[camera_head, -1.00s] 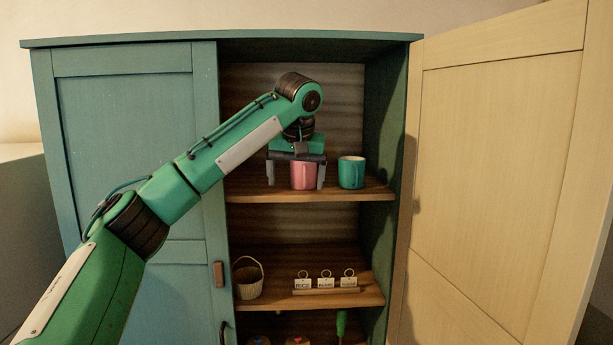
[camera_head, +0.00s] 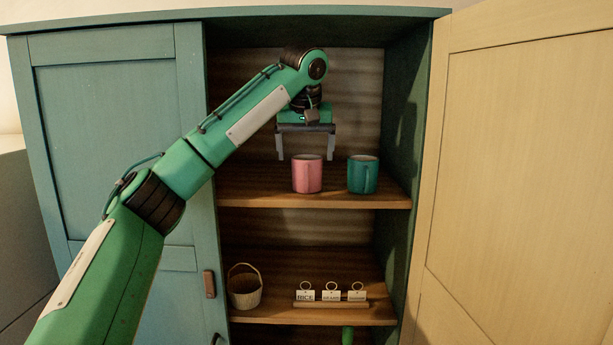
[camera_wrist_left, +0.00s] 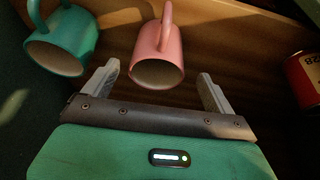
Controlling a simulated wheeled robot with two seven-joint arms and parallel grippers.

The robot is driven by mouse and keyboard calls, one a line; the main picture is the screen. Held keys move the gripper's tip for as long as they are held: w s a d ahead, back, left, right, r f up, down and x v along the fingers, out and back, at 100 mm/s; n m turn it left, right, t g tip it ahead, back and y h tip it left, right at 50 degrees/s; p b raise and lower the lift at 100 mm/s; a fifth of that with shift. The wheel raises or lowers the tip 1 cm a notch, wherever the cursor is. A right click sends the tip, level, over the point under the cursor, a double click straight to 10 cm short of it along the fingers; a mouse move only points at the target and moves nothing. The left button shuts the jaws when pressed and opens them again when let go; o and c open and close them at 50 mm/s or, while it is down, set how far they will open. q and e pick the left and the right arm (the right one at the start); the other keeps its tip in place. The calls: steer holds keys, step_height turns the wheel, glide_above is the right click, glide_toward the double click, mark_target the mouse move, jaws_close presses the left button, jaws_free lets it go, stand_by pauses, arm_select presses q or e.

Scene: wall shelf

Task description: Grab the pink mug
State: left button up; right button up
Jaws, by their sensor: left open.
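The pink mug (camera_head: 307,175) stands upright on the upper shelf board of the open cabinet. My left gripper (camera_head: 306,158) is open above and slightly behind it, fingers pointing down. In the left wrist view the pink mug (camera_wrist_left: 160,58) shows its opening and handle, ahead of the spread fingers of my left gripper (camera_wrist_left: 160,82). Nothing is held. My right gripper is not in view.
A teal mug (camera_head: 363,175) stands just right of the pink one and also shows in the left wrist view (camera_wrist_left: 68,42). A red can (camera_wrist_left: 305,78) is at that view's edge. Below are a basket (camera_head: 244,288) and a label rack (camera_head: 331,303). The right door (camera_head: 530,160) is open.

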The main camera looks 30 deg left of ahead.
mark_target(307, 164)
arm_select(q)
steer(key=p+x, duration=0.1)
steer(key=x, duration=0.1)
steer(key=p+x, duration=0.1)
steer(key=x, duration=0.1)
steer(key=shift+w+p, duration=0.3)
steer(key=shift+p, duration=0.1)
steer(key=shift+a+f, duration=0.1)
steer(key=shift+f, duration=0.35)
steer(key=shift+w+f, duration=0.1)
steer(key=shift+c, duration=1)
steer(key=c, duration=1)
steer(key=shift+o, duration=0.2)
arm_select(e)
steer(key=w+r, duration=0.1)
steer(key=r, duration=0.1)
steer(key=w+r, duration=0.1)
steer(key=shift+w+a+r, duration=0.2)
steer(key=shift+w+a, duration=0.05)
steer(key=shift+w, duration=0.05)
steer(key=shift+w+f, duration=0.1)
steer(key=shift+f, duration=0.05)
